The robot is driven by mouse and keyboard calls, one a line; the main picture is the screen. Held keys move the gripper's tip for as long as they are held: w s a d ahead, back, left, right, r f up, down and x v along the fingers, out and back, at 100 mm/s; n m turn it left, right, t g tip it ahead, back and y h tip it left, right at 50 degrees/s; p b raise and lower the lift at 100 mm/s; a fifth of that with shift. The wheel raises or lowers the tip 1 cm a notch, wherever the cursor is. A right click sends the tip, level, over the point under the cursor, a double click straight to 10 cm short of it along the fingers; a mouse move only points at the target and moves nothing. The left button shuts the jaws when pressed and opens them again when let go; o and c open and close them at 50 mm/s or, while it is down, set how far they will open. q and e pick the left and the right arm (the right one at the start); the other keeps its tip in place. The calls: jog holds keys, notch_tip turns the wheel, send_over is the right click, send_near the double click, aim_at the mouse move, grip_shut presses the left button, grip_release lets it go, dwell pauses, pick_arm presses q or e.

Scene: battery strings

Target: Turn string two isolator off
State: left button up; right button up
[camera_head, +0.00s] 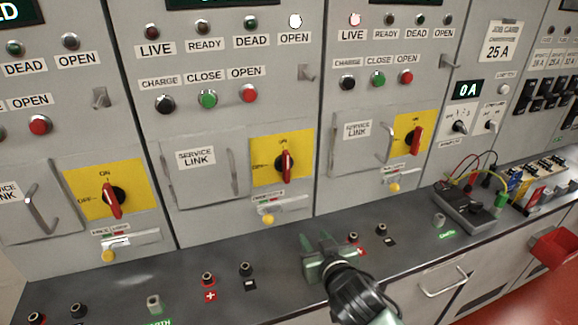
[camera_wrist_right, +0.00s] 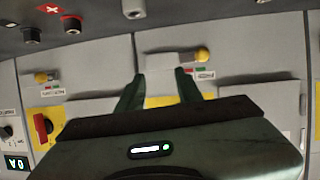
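Three yellow isolator plates with red handles show in the head view; no string number is readable. The middle red handle (camera_head: 287,165) stands upright at ON on its plate (camera_head: 259,147). The left handle (camera_head: 112,202) is slightly tilted near ON, and the right handle (camera_head: 416,140) is near upright. My right gripper (camera_head: 319,240) is open and empty, low over the bench in front of the middle and right panels. In the upside-down wrist view its fingers (camera_wrist_right: 159,76) are apart, with a yellow plate partly behind them; any handle there is hidden. My left gripper is not in view.
Below each isolator is a small slide with a yellow knob (camera_head: 268,219). Service link doors (camera_head: 203,172) with projecting handles stand beside the plates. Sockets (camera_head: 208,279) line the dark bench (camera_head: 190,262). A meter with leads (camera_head: 464,207) lies at right.

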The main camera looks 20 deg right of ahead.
aim_at(288, 165)
jog(key=w+r+t, duration=0.1)
jog(key=w+r, duration=0.3)
jog(key=w+a+r+t+y+p, duration=0.1)
jog(key=w+r+t, duration=0.1)
jog(key=w, duration=0.3)
jog(key=w+r+t+p, duration=0.1)
jog(key=w+r, duration=0.3)
jog(key=r, duration=0.1)
jog(key=shift+w+a+r+n+y, duration=0.25)
jog(key=shift+a+r+n+y, duration=0.05)
jog(key=shift+a+r, duration=0.1)
jog(key=shift+w+f, duration=0.15)
jog(key=shift+w, duration=0.55)
grip_shut()
